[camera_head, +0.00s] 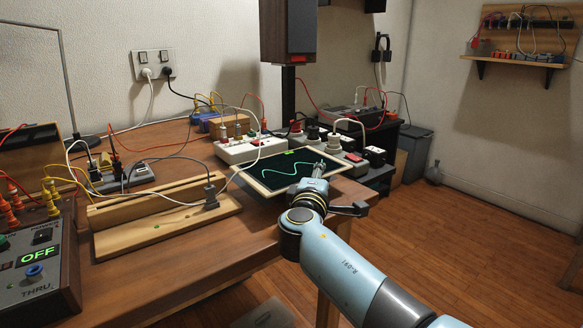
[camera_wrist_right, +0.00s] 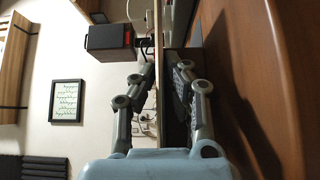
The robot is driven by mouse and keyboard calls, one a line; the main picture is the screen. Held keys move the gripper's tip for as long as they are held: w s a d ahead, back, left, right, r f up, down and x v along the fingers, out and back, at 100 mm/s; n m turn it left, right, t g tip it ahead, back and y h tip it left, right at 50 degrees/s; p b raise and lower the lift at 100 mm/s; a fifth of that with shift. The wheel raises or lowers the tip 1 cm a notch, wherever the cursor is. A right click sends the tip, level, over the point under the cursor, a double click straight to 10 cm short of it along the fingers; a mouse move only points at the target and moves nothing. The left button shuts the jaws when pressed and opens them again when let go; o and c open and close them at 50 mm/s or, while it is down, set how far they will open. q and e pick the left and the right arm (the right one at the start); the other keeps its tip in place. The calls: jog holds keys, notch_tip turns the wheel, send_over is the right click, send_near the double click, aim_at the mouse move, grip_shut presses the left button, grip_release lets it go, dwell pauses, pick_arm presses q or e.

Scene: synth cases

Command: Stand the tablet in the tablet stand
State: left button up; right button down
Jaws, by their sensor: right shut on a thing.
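The tablet (camera_head: 268,178) has a dark screen with a pale green wavy line and a light beige frame. It is at the right end of the table, its screen facing up. My right gripper (camera_head: 319,172) is shut on its near right edge. In the right wrist view, the fingers of my right gripper (camera_wrist_right: 166,75) close on the tablet, seen edge-on. I cannot tell whether the tablet touches the table. The wooden tablet stand (camera_head: 128,239), a long base with a raised back bar, is on the table to the left. My left gripper is out of view.
A white power strip (camera_head: 236,153) with plugs stands behind the tablet. A control box (camera_head: 38,262) reading OFF is at the left. Loose cables cross the table; its front middle is clear.

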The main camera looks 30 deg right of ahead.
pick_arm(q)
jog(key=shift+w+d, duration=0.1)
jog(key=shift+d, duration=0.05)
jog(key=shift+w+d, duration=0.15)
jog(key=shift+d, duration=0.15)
pick_arm(e)
jog(key=shift+r, duration=0.1)
pick_arm(q)
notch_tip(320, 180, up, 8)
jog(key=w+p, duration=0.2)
jog(key=p, duration=0.6)
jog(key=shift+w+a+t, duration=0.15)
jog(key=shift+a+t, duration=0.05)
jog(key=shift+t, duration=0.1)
pick_arm(e)
notch_tip(320, 180, up, 28)
